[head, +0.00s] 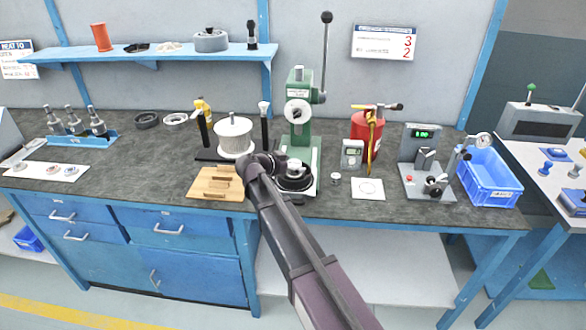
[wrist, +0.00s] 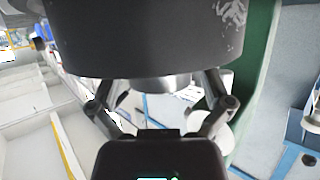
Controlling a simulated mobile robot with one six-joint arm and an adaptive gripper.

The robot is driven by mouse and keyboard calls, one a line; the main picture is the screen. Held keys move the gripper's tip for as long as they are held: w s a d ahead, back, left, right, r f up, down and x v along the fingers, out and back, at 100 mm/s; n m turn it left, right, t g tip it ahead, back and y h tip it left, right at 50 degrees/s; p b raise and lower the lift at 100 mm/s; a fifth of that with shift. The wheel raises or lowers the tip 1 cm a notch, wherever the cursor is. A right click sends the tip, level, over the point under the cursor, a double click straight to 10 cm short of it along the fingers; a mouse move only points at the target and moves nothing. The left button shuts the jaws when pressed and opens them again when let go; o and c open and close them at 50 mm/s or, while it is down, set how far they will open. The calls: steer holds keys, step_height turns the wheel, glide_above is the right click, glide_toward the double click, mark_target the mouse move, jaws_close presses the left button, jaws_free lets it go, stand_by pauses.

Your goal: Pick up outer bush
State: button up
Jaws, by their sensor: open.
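I cannot tell for certain which piece is the outer bush. A small silver cylindrical piece (head: 335,179) stands on the bench right of the green press (head: 300,110). Another pale round piece (head: 294,166) sits on the dark round base of the press. My gripper is at the end of my arm, just left of the press base, and is mostly hidden in the head view. In the wrist view my gripper (wrist: 165,88) has its fingers spread apart. A large dark cylinder (wrist: 150,35) fills the top, with a short silver stub (wrist: 178,82) below it, between the fingers. Contact cannot be told.
A white ribbed drum (head: 233,135) on a black stand is close left of my gripper. A wooden block (head: 210,185) lies in front. A red canister (head: 362,127), a gauge fixture (head: 425,165) and a blue crate (head: 488,178) stand right.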

mark_target(294, 164)
steer(key=c, duration=1.3)
steer(key=shift+r, duration=0.2)
step_height(294, 164, up, 3)
steer(key=p, duration=0.3)
steer(key=shift+s+r+p, duration=0.2)
steer(key=shift+r+p, duration=0.15)
steer(key=shift+p, duration=0.2)
steer(key=s+d, duration=0.1)
steer(key=s, duration=0.4)
steer(key=s+d, duration=0.1)
steer(key=s, duration=0.4)
steer(key=s+d+r+p, duration=0.1)
steer(key=s, duration=0.4)
steer(key=shift+s, duration=0.2)
